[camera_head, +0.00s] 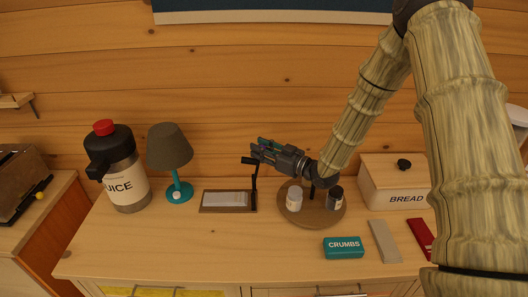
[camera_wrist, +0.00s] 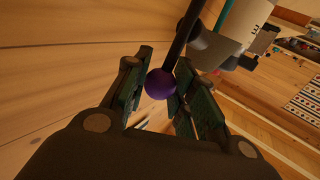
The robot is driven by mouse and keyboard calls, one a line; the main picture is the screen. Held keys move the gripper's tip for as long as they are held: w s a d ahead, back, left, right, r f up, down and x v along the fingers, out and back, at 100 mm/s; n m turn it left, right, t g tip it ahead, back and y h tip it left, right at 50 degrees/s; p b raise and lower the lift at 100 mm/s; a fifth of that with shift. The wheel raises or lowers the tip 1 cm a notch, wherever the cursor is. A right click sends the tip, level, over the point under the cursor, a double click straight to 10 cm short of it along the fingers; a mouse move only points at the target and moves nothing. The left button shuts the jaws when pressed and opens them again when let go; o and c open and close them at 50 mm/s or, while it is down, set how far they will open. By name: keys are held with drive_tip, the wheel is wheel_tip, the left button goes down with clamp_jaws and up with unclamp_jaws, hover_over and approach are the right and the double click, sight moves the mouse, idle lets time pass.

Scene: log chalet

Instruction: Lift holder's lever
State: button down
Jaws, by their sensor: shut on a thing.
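The holder (camera_head: 224,201) is a flat wooden tray with pale sheets in it, in the middle of the counter against the back wall. Its black lever (camera_head: 254,188) stands upright at the holder's right side, with a short dark bar pointing left near the top. My gripper (camera_head: 259,150) reaches in from the right at the lever's upper end. In the wrist view, a dark rod (camera_wrist: 183,38) ends in a purple ball knob (camera_wrist: 160,84) between my fingers. My gripper is shut on this knob. The head view hides the knob behind the fingers.
Right of the holder, a round wooden board (camera_head: 312,217) carries a white jar (camera_head: 294,198) and a dark jar (camera_head: 335,198) below my wrist. A teal lamp (camera_head: 170,150) and a juice jug (camera_head: 121,175) stand left. A bread box (camera_head: 393,187) and teal crumbs box (camera_head: 343,248) are right.

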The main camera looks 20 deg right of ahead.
drive_tip(key=c, duration=1.1)
unclamp_jaws()
drive_tip(key=shift+a+r, duration=0.1)
drive_tip(key=shift+c, duration=0.2)
drive_tip(key=v, duration=1.2)
drive_tip(key=shift+r, duration=0.1)
